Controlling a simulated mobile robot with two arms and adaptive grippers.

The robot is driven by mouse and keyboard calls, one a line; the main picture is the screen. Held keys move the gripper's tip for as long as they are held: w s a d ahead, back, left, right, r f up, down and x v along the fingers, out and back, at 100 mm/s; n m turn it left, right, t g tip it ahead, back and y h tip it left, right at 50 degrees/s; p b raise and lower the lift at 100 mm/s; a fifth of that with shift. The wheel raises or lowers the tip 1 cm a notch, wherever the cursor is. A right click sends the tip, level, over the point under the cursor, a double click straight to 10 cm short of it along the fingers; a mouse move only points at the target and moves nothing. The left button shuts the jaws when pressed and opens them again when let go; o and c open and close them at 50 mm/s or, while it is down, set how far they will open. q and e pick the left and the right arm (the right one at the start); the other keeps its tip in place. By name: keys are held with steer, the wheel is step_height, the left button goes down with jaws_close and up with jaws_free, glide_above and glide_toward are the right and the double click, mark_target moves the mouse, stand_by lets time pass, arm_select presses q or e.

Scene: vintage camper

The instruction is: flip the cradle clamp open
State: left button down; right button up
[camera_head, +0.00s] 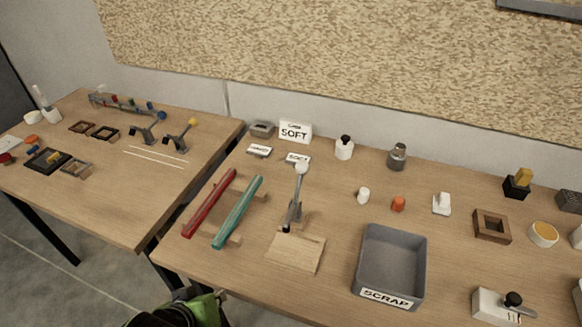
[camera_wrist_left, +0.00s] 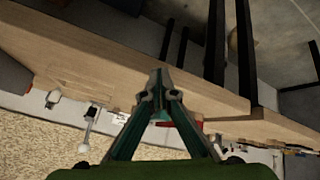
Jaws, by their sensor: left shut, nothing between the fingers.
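The clamp (camera_head: 296,199) has a grey metal lever with a white ball knob (camera_head: 301,168) and a black tip at its lower end. Its lever stands up at the back of a pale wooden board (camera_head: 297,252). The clamp also shows in the left wrist view (camera_wrist_left: 89,122), with the knob (camera_wrist_left: 83,148) lower down. My left gripper (camera_wrist_left: 160,100) is shut and empty, its green fingers meeting at the tips. In the head view, only green and black parts of my left arm show at the bottom edge, in front of the table and apart from the clamp. My right gripper is not in view.
A red bar (camera_head: 210,203) and a teal bar (camera_head: 238,211) lie on wooden rests left of the clamp. A grey SCRAP bin (camera_head: 365,262) stands to its right. Small signs, including SOFT (camera_head: 295,131), stand behind. A second table (camera_head: 110,205) is at left.

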arm_select(q)
steer(key=shift+w+d+r+n+t, duration=0.25)
steer(key=shift+w+r, duration=0.2)
steer(key=shift+w, duration=0.15)
steer(key=shift+w+d+r+n+t, duration=0.1)
steer(key=shift+w+r+n+t, duration=0.15)
steer(key=shift+w+r, duration=0.3)
steer(key=w+r, duration=0.1)
steer(key=w+d+r+n+t+h, duration=0.1)
steer(key=w+d+r+n, duration=0.1)
steer(key=shift+w+d+r+t, duration=0.1)
steer(key=shift+w+r+t, duration=0.2)
steer(key=shift+w+t, duration=0.1)
steer(key=w+d+r+n+t+h, duration=0.1)
steer(key=w+d+r+n+h, duration=0.1)
steer(key=r, duration=0.4)
steer(key=w+d+r+n+t+h, duration=0.2)
steer(key=w+d+r+n+h, duration=0.1)
steer(key=d+r+n, duration=0.1)
step_height(320, 180, up, 2)
steer(key=shift+w+d+r+n+t, duration=0.15)
steer(key=shift+w+d+n+t, duration=0.15)
steer(key=shift+n, duration=0.2)
steer(key=shift+w, duration=0.2)
steer(key=p, duration=0.3)
glide_toward(299, 171)
steer(key=x, duration=0.6)
steer(key=shift+r, duration=0.1)
steer(key=shift+w+d, duration=0.3)
steer(key=shift+w, duration=0.15)
